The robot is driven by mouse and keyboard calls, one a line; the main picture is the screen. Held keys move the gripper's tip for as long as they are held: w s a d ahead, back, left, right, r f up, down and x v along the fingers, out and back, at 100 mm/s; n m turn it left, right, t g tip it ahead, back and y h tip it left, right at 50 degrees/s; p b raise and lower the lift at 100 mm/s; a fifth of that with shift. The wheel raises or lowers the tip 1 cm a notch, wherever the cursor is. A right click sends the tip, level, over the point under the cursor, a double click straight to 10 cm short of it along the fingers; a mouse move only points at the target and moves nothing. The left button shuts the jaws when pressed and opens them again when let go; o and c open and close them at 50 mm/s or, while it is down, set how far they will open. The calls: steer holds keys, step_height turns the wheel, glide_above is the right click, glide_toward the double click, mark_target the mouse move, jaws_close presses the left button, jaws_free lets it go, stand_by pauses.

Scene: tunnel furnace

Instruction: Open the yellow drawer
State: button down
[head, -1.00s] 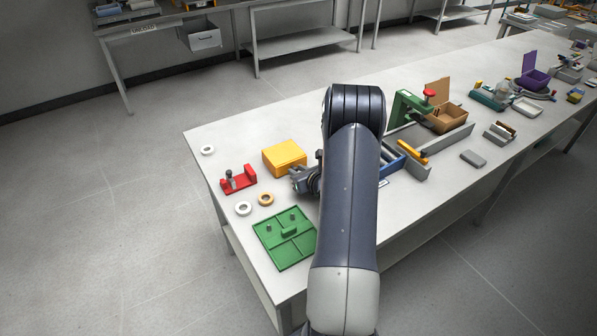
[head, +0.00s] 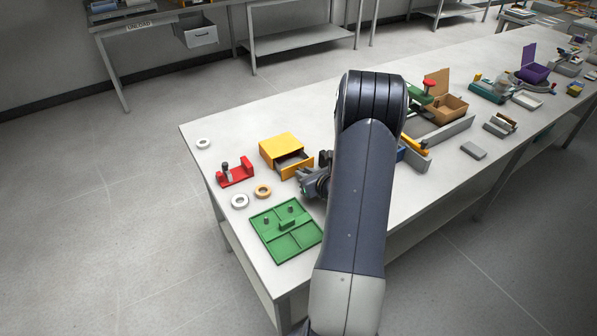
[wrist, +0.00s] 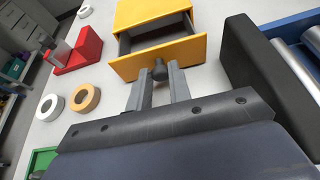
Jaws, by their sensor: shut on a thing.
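The yellow drawer box (head: 281,146) stands on the table, and its drawer (head: 296,167) is pulled partly out toward my gripper. In the wrist view the drawer front (wrist: 185,55) is yellow, with the dark inside showing behind it and the box top (wrist: 150,10) beyond. A dark round knob (wrist: 159,70) sticks out of the drawer front. My gripper (wrist: 159,77) is shut on this knob, one finger on each side. In the head view my gripper (head: 308,181) is at the drawer front, partly hidden by my arm.
A red fixture (head: 236,175), a white ring (head: 240,201) and an orange ring (head: 263,192) lie left of the drawer. A green tray (head: 270,238) lies in front. A dark block (wrist: 258,75) stands close to the right of my gripper.

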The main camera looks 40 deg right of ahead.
steer(key=shift+s, duration=1.05)
steer(key=c, duration=1.3)
jaws_free()
steer(key=b+v, duration=0.2)
steer(key=v, duration=0.8)
steer(key=shift+s+a+r, duration=0.1)
steer(key=shift+s+r, duration=0.05)
steer(key=shift+s, duration=0.2)
steer(key=p+x, duration=0.1)
steer(key=x, duration=0.9)
steer(key=shift+w+p, duration=0.2)
steer(key=shift+p, duration=0.1)
steer(key=shift+w, duration=0.65)
